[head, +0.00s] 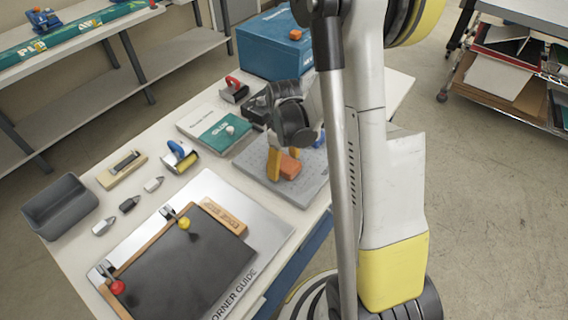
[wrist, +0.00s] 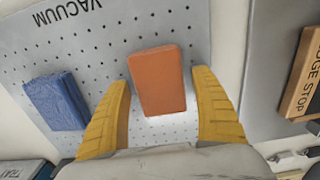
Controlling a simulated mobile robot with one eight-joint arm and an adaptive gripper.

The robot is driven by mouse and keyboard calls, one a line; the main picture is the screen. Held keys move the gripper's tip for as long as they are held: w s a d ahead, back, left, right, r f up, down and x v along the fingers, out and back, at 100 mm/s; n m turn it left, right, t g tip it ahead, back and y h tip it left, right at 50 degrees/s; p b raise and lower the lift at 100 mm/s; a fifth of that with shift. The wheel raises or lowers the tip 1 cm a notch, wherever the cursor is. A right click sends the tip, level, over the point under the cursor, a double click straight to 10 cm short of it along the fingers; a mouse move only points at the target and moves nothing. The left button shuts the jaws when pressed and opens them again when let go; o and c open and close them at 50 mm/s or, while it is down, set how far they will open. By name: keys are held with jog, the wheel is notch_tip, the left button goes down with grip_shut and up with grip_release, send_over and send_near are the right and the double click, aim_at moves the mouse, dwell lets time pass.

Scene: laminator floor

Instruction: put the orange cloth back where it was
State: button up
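The orange cloth (wrist: 160,80), a folded block, lies on the grey perforated plate marked VACUUM (wrist: 205,20). In the head view the cloth (head: 290,168) is on the same plate (head: 252,164), partly hidden by my gripper. My gripper (wrist: 162,79) is open, its two yellow fingers on either side of the cloth with a gap at each side. In the head view my gripper (head: 284,158) is over the plate at the cloth. A blue cloth (wrist: 56,102) lies on the plate to the left in the wrist view.
A dark board with a wooden EDGE STOP (head: 224,217) lies in front on the table. A blue box (head: 270,52) with a small orange item (head: 295,35) on top stands at the back. A grey bin (head: 60,205) is at left.

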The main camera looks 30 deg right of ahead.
aim_at(284, 162)
notch_tip(284, 162, up, 12)
jog(key=p, duration=0.4)
jog(key=s+a+r+m+t, duration=0.4)
jog(key=s+a+r+t, duration=0.3)
jog(key=s+a+r, duration=0.4)
notch_tip(284, 162, up, 3)
jog(key=shift+a+f, duration=0.1)
jog(key=shift+a, duration=1.15)
jog(key=shift+w, duration=0.1)
notch_tip(284, 162, down, 5)
jog(key=b, duration=0.4)
jog(key=shift+b, duration=0.35)
